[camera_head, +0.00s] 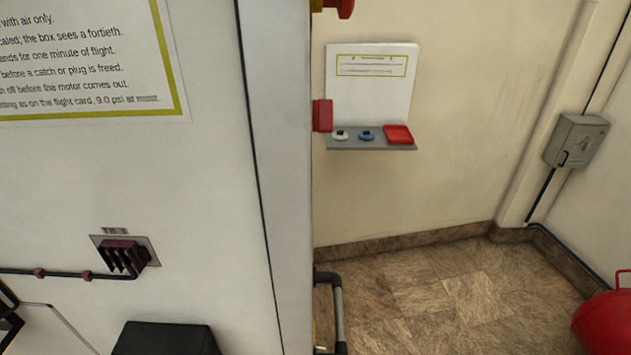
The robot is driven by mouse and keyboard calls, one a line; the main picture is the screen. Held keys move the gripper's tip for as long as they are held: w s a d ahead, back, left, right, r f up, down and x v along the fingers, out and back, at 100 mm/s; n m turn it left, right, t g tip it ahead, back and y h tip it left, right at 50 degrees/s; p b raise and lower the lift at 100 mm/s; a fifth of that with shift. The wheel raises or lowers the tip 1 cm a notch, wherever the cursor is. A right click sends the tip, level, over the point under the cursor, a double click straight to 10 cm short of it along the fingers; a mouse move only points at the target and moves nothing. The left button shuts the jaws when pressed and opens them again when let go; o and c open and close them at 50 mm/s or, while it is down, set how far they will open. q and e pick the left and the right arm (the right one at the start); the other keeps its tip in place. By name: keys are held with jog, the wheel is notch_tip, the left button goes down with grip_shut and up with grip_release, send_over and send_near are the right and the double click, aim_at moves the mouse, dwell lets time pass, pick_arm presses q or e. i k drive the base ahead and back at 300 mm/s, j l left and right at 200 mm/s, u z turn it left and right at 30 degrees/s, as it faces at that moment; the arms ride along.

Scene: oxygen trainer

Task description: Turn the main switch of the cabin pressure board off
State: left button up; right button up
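No board labelled as the cabin pressure board can be made out in the head view. A grey wall box (577,140) with a small dark handle at its lower left is on the far right wall, with a cable running down from it; I cannot tell whether it is the main switch. Neither my left nor my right gripper can be made out. A dark piece at the lower left edge is cut off and unclear.
A white panel (190,170) fills the left, with a printed sign (80,60) and a dark red terminal block (122,256). Behind it, a small shelf (370,146) holds little items and a red tray (398,134). A red rounded object (605,325) stands lower right. Tiled floor (450,300) is clear.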

aim_at(322, 109)
jog(key=i+l+u, duration=0.3)
jog(key=l+u, duration=0.2)
jog(key=l, duration=0.2)
jog(key=i+l+u, duration=0.2)
jog(key=l+u, duration=0.3)
jog(key=l, duration=0.25)
jog(key=i+l+u, duration=0.1)
jog(key=l+u, duration=0.35)
jog(key=l, duration=0.35)
jog(key=k+l+u, duration=0.1)
jog(key=l+u, duration=0.4)
jog(key=l, duration=0.3)
jog(key=l+u, duration=0.3)
jog(key=l, duration=0.25)
jog(key=l+u, duration=0.3)
jog(key=l, duration=0.2)
